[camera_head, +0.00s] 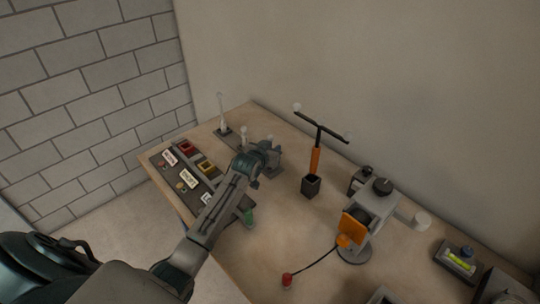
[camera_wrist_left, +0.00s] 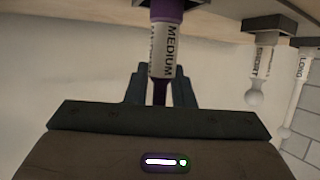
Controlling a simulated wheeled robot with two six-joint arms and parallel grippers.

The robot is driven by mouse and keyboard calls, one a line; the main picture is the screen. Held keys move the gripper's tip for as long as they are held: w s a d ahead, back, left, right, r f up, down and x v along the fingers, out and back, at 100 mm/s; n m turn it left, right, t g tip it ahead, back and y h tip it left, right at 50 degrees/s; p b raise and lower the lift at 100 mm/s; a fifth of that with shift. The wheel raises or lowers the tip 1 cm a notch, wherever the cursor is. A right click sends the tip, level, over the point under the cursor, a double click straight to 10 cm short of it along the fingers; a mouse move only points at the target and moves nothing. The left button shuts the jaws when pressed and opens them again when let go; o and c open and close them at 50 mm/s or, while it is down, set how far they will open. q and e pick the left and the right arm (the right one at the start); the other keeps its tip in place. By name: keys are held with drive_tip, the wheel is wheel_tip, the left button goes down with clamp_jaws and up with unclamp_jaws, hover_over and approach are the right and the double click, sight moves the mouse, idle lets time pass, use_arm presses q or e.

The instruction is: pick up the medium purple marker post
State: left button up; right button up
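The medium purple marker post (camera_wrist_left: 163,50) hangs from the top of the left wrist view, which looks upside down. It has a purple top part, a white label reading MEDIUM and a narrow dark purple stem. My left gripper (camera_wrist_left: 160,86) has one finger on each side of the stem, with slim gaps showing, so it looks open around it. In the head view my left gripper (camera_head: 262,153) is over the back left of the table and hides the medium post. My right gripper is out of view.
The short post (camera_wrist_left: 258,75) and the long post (camera_wrist_left: 299,75) stand beside it. The wooden table (camera_head: 283,225) also holds a labelled sorting tray (camera_head: 185,173), an orange-handled T-shaped tool (camera_head: 315,160) in a dark cup, and a grey machine (camera_head: 372,215). A wall runs behind.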

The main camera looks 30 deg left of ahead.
use_arm(q)
clamp_jaws()
